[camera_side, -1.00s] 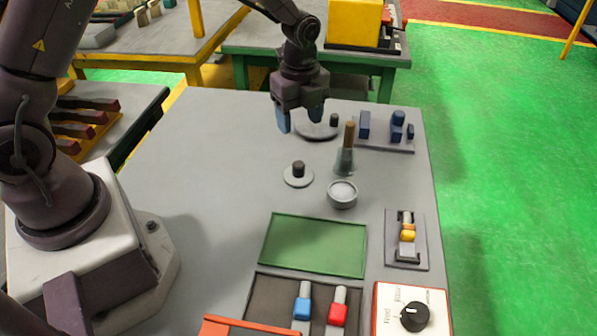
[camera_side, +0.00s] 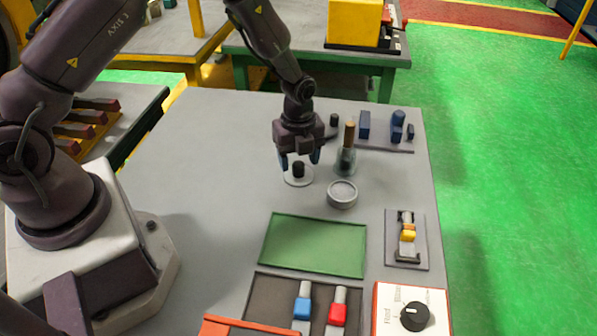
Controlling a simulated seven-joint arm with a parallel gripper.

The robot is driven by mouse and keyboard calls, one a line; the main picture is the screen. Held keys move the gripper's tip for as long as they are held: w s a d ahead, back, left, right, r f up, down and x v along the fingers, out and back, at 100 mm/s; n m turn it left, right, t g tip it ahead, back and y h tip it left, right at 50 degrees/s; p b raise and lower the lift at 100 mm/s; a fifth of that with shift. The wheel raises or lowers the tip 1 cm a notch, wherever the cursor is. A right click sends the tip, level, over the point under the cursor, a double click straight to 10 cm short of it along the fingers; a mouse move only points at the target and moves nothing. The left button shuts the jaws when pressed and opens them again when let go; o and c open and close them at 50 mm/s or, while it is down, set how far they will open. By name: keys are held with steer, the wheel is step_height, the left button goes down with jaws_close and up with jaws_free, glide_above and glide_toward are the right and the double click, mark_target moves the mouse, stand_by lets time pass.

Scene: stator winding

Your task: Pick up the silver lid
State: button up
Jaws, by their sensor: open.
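The silver lid (camera_side: 297,181) is a flat pale disc with a dark upright knob (camera_side: 298,169) at its middle. It lies on the grey table, left of the small round cup. My gripper (camera_side: 299,161) is open and points down over the lid. Its blue fingertips stand to the left and right of the knob, and I see no contact. The gripper body hides part of the table behind the lid.
A small grey cup (camera_side: 342,194) and a brush-like tool with a wooden handle (camera_side: 348,147) stand close on the right. A green mat (camera_side: 314,245) lies in front. A rack with blue parts (camera_side: 386,143) is at the back right. The table's left side is clear.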

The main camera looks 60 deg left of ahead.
step_height(320, 180, down, 2)
steer(key=shift+f, duration=0.1)
steer(key=c, duration=1)
